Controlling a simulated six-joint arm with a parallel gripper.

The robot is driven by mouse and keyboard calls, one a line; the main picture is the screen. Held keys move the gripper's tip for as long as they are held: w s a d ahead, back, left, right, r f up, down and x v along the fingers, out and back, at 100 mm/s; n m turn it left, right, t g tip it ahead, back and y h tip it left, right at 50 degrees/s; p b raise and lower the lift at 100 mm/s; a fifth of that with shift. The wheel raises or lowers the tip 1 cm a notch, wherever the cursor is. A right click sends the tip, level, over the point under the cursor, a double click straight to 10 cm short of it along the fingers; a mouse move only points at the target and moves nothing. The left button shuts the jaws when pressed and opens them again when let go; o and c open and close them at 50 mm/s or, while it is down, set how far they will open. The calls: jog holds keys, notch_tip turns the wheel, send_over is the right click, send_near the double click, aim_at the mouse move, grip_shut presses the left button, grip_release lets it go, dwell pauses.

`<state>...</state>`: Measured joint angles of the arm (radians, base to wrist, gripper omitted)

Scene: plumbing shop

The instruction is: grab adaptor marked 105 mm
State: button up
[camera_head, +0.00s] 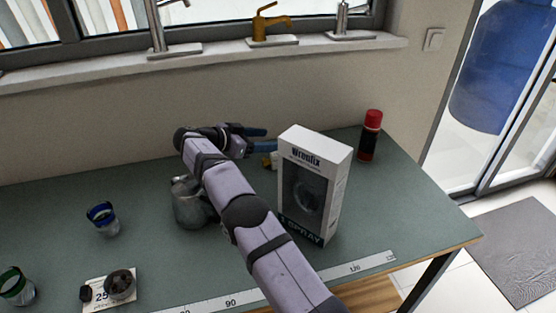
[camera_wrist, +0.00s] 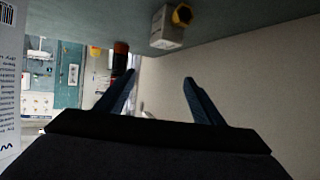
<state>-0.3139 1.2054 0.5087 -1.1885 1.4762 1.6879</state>
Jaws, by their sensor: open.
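A small pale block with a brass-yellow end (camera_head: 268,161) stands on the table behind the left edge of the white box. It may be the adaptor, but no 105 mm mark is legible. In the wrist view the grey-white block with its yellow, hollow-looking end (camera_wrist: 168,30) shows at the top, beyond and apart from my fingertips. My gripper (camera_head: 263,140) is open and empty, its blue fingers pointing right, near this block. In the wrist view the two fingers (camera_wrist: 158,82) are spread with nothing between them.
A white spray box (camera_head: 317,180) stands right of my arm; a red-capped can (camera_head: 369,137) is behind it. A metal jug (camera_head: 189,204) is beside my arm. A measuring strip (camera_head: 350,268) runs along the front. Glasses (camera_head: 103,219) and a card marked 25 (camera_head: 96,304) lie left.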

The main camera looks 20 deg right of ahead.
aim_at(274, 154)
jog(key=shift+f+p, duration=0.3)
jog(key=shift+f, duration=1.1)
notch_tip(274, 154, down, 2)
jog(key=shift+f+p, duration=0.1)
jog(key=shift+p, duration=0.3)
jog(key=shift+p+x, duration=0.3)
jog(key=shift+x, duration=0.7)
jog(key=shift+w+d+f, duration=0.15)
jog(key=shift+d+f, duration=0.15)
jog(key=shift+d, duration=0.15)
jog(key=shift+c, duration=0.6)
jog(key=c, duration=1.3)
